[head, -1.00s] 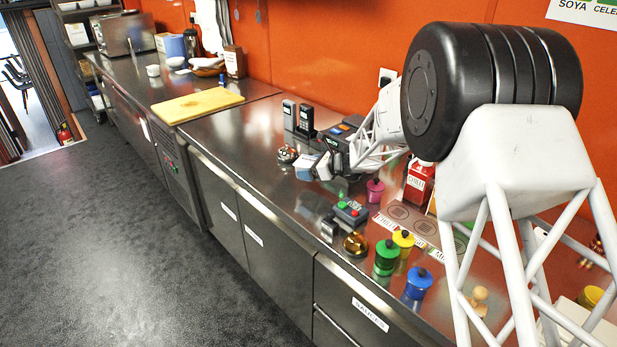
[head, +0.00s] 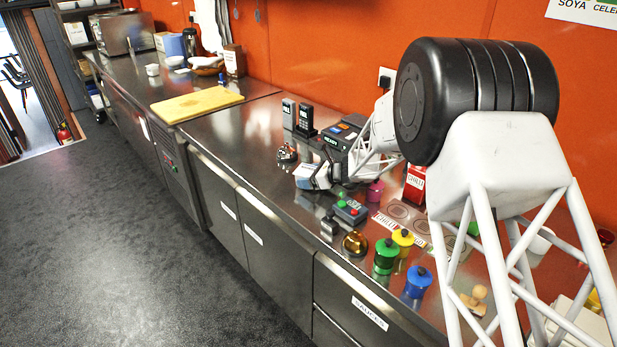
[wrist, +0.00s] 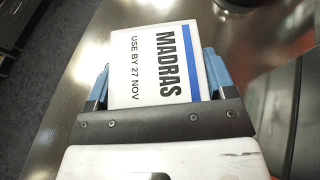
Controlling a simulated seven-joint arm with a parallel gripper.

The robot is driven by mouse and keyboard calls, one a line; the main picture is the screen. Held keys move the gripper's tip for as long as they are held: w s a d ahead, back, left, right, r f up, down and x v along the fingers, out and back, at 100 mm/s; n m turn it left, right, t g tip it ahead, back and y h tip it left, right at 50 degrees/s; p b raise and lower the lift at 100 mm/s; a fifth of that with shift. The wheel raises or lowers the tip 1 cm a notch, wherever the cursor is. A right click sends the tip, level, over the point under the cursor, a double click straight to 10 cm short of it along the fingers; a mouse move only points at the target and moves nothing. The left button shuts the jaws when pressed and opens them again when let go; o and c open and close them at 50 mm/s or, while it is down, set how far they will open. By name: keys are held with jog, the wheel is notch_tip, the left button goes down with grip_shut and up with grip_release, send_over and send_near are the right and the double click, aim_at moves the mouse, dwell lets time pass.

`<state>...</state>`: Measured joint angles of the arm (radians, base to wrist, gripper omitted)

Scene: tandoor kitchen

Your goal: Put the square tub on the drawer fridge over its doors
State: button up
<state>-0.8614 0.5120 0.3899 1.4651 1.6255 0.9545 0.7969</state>
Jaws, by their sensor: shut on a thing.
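The square tub has a white lid marked MADRAS with a blue stripe, and it fills the wrist view's upper middle (wrist: 152,62). My gripper (wrist: 155,88) is shut on it, one blue finger on each side. In the head view my gripper (head: 314,178) and the small pale tub (head: 303,177) are above the steel top near its front edge; a gap under the tub cannot be made out.
The top over the doors is largely clear left of my gripper. A button box (head: 350,211), brass bowl (head: 355,243) and green jar (head: 386,257) are at right. A cutting board (head: 197,104) lies farther left.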

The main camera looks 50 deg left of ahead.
jog(key=shift+f, duration=0.15)
jog(key=o, duration=1)
jog(key=shift+v, duration=2.85)
